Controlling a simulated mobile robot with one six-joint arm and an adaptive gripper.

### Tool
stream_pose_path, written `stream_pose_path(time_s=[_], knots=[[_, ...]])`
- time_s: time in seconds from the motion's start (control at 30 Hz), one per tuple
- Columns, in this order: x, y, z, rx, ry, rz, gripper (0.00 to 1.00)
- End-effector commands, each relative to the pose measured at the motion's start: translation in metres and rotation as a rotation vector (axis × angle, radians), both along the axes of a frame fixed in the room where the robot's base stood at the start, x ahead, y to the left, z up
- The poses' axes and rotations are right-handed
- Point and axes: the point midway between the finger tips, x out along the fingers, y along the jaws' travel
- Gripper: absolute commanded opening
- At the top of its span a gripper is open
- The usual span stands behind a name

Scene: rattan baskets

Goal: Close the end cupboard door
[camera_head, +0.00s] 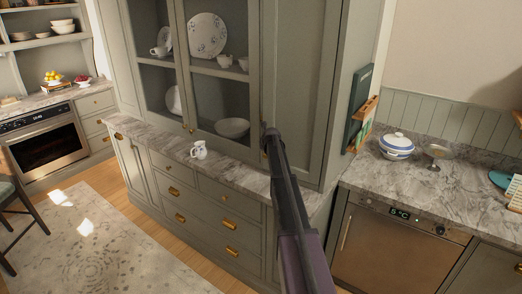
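The large grey-green cupboard unit (255,80) fills the middle of the view. A tall solid door (300,75) is at the right end of its upper part and looks flush or nearly so. A narrow lower door (130,168) is at the left end of its base; I cannot tell whether it stands slightly ajar. Which door is the end cupboard door is not clear from this view. My dark arm reaches up from the bottom, and my gripper (268,132) is in front of the tall door's left edge. Its fingers are too small and dark to read, and contact is unclear.
A rug (110,240) and open floor lie left.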

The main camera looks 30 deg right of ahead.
Motion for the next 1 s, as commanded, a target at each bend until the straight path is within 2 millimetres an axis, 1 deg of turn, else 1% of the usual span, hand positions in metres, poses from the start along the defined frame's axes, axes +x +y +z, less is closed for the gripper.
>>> stream_pose_path(time_s=[0.13, 0.27, 0.5, 0.6, 1.0], knots=[[-0.003, 0.003, 0.000, -0.001, 0.000, -0.001, 0.00], [-0.007, 0.011, 0.000, 0.000, 0.000, 0.000, 0.00], [-0.022, 0.036, 0.000, -0.001, 0.000, 0.001, 0.00], [-0.025, 0.042, 0.014, -0.001, 0.000, 0.001, 0.00], [-0.044, 0.070, 0.048, -0.001, 0.000, 0.001, 0.00]])
